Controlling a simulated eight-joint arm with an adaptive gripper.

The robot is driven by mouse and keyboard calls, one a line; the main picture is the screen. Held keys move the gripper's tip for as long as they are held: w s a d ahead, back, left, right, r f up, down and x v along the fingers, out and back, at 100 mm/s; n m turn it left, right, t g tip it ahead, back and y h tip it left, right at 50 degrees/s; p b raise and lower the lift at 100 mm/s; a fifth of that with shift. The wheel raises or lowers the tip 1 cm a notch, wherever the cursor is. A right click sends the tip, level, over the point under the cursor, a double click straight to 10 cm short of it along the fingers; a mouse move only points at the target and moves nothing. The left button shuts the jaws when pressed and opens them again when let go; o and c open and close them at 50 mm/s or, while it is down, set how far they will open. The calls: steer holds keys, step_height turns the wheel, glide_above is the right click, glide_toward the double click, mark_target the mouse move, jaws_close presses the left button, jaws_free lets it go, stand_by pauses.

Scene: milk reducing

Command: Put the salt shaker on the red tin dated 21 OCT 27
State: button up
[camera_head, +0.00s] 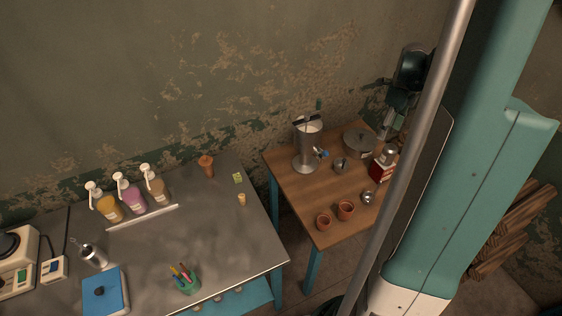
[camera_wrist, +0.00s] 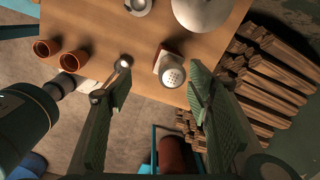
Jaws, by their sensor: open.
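A salt shaker with a perforated metal cap (camera_wrist: 173,74) shows between my fingers in the wrist view, apart from both. In the head view the metal-topped shaker (camera_head: 390,152) appears to stand upright on a red and white tin (camera_head: 382,170). The tin also shows beside the shaker in the wrist view (camera_wrist: 159,61), mostly hidden beneath it. No date is readable on it. My gripper (camera_wrist: 160,86) is open and empty, its two green fingers spread wide to either side of the shaker. In the head view it hangs above the wooden table's right side.
Firewood (camera_wrist: 265,75) lies beyond the table's edge. A metal bench (camera_head: 225,230) is at left.

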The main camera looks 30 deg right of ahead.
steer(key=a+r+n+t, duration=0.1)
steer(key=a+r+n, duration=0.4)
steer(key=a, duration=0.5)
steer(key=w+a+r+n+t+h, duration=0.1)
steer(key=a+r+n, duration=0.35)
steer(key=a, duration=0.45)
steer(key=a+r+n+t, duration=0.1)
steer(key=a+r+n, duration=0.4)
steer(key=a, duration=0.5)
steer(key=s+a+n+t, duration=0.1)
steer(key=s+a+n, duration=0.2)
steer(key=a+n, duration=0.2)
steer(key=s+a+n+t, duration=0.1)
steer(key=s+a+n, duration=0.3)
steer(key=a, duration=0.5)
steer(key=s+a+n+t+y, duration=0.1)
steer(key=s+a+n+t, duration=0.1)
steer(key=s+a+n, duration=0.2)
steer(key=a+n, duration=0.3)
steer(key=n, duration=0.1)
steer(key=shift+a+r, duration=0.35)
steer(key=shift+a, duration=0.05)
